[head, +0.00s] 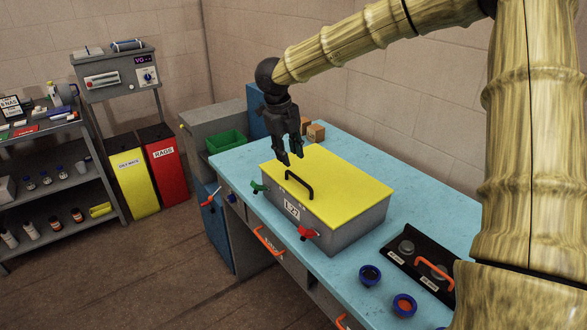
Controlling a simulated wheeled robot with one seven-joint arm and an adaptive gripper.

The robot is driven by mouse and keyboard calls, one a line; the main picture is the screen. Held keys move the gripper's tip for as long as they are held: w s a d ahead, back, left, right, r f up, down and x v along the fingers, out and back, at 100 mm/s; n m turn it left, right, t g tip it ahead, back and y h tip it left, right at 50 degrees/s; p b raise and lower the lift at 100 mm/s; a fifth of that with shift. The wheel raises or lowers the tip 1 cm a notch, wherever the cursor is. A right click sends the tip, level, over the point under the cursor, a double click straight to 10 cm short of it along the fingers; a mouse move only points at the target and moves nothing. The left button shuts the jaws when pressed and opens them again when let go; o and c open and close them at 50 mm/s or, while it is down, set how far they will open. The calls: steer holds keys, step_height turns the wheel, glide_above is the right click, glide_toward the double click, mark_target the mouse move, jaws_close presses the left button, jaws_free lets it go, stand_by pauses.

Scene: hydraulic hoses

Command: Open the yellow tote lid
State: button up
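The grey tote (345,235) stands on the blue bench top with its yellow lid (345,185) lying flat and shut on it. A black arched handle (299,184) stands on the lid near its front edge. A green latch (259,188) and a red latch (307,233) are on the tote's front side, with a label between them. My gripper (290,160) points down above the lid's left part, just behind the handle in the picture. Its two fingertips look apart, with nothing between them. Its exact height over the lid is hard to tell.
A green bin (226,141) and small brown boxes (316,132) stand behind the tote. A dark panel with an orange handle (434,268) and blue-rimmed cups (370,275) lie to the right. Bare bench top (335,265) shows in front of the tote. Shelving stands at left.

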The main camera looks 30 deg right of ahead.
mark_target(294, 175)
steer(key=shift+d+f+p, duration=0.2)
steer(key=shift+f+p, duration=0.05)
steer(key=shift+f, duration=0.85)
steer(key=shift+d+f+p, duration=0.25)
steer(key=shift+f, duration=0.9)
steer(key=shift+d+f+p, duration=0.2)
steer(key=shift+f+p, duration=0.05)
steer(key=shift+f, duration=0.85)
jaws_close()
